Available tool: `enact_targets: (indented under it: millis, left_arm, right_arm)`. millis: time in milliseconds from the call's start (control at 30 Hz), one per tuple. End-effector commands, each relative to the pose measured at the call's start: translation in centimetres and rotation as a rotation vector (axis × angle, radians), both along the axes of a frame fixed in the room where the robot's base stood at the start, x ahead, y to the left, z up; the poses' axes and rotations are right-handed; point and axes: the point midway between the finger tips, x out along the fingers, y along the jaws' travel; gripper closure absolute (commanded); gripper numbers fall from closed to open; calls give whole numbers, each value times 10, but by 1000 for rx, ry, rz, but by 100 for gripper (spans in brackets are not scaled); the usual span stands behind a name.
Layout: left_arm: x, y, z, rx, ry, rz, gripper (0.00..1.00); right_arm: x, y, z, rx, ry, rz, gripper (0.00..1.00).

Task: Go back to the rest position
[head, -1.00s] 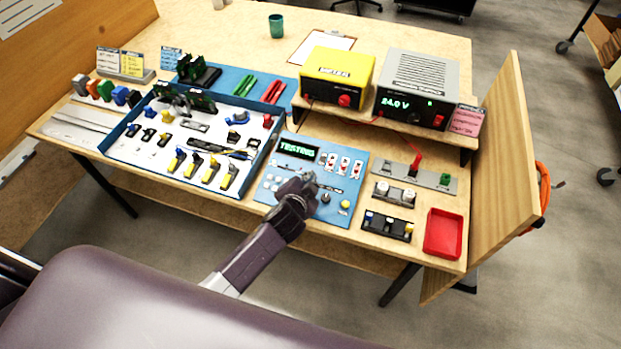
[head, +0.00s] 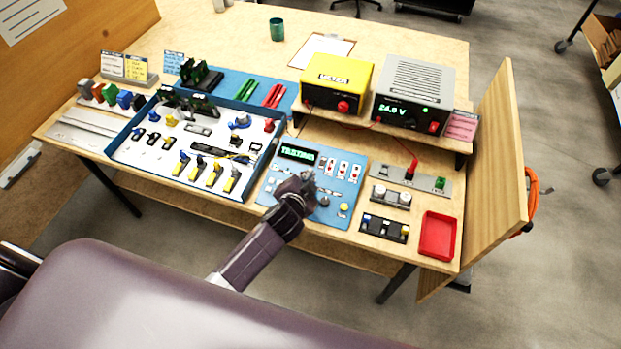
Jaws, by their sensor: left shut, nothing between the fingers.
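My left gripper (head: 308,182) is shut and empty. It is over the blue test panel (head: 270,190), whose display (head: 297,153) reads TESTING in green. The gripper and wrist hide part of the panel's lower middle. I cannot tell whether the fingertips touch the panel. My left arm reaches up to it from the lower left. My right gripper is not in view.
A blue-rimmed tray (head: 228,193) of small parts lies left of the panel. A yellow meter (head: 337,75) and a grey power supply (head: 415,75) stand on a raised shelf behind. A red bin (head: 437,235) is at the front right, beside an upright wooden board (head: 490,180).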

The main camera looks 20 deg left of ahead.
Motion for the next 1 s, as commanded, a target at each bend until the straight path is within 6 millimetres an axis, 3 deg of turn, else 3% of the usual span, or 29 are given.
enact_targets:
  millis: [33,200,800,900,1000]
  left_arm:
    - [-1,0,11,0,0,0,100]
    - [-5,0,23,0,1,0,100]
    - [-6,1,21,-4,4,4,100]
    - [-19,6,21,-28,31,38,100]
    - [-50,18,22,-86,100,116,100]
  right_arm:
    - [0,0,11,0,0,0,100]
    - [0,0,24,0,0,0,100]
    - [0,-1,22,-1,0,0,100]
    - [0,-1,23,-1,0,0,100]
    - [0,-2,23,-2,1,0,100]
